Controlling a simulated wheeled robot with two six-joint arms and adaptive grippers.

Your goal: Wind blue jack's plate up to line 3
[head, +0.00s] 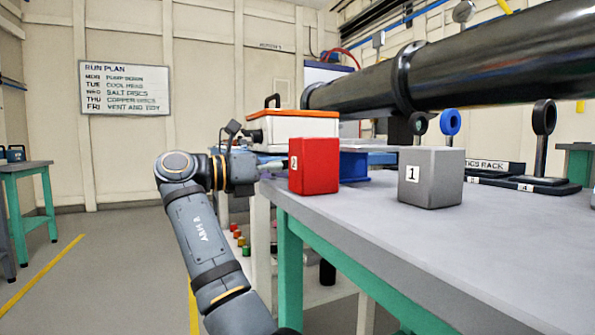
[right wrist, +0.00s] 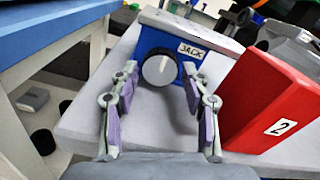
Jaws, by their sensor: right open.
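The blue jack (head: 355,168) stands on the grey bench, partly hidden behind the red block in the head view. In the right wrist view the jack (right wrist: 221,68) shows its JACK label, its pale top plate (right wrist: 190,27) and a round knob (right wrist: 158,70) with a white face and dark rim. My right gripper (right wrist: 160,78) is open, its purple-padded fingers on either side of the knob's front. I cannot tell whether they touch it. In the head view this gripper (head: 276,164) is at the bench's left end, partly hidden. No numbered lines are legible on the jack. My left gripper is not in view.
The red block (head: 318,166), marked 2, stands close to my right gripper's right finger in the wrist view. A grey block (head: 431,178), marked 1, stands farther right. An orange-lidded white case (head: 292,126) and a black beam pipe (head: 470,60) are behind. The front right bench is clear.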

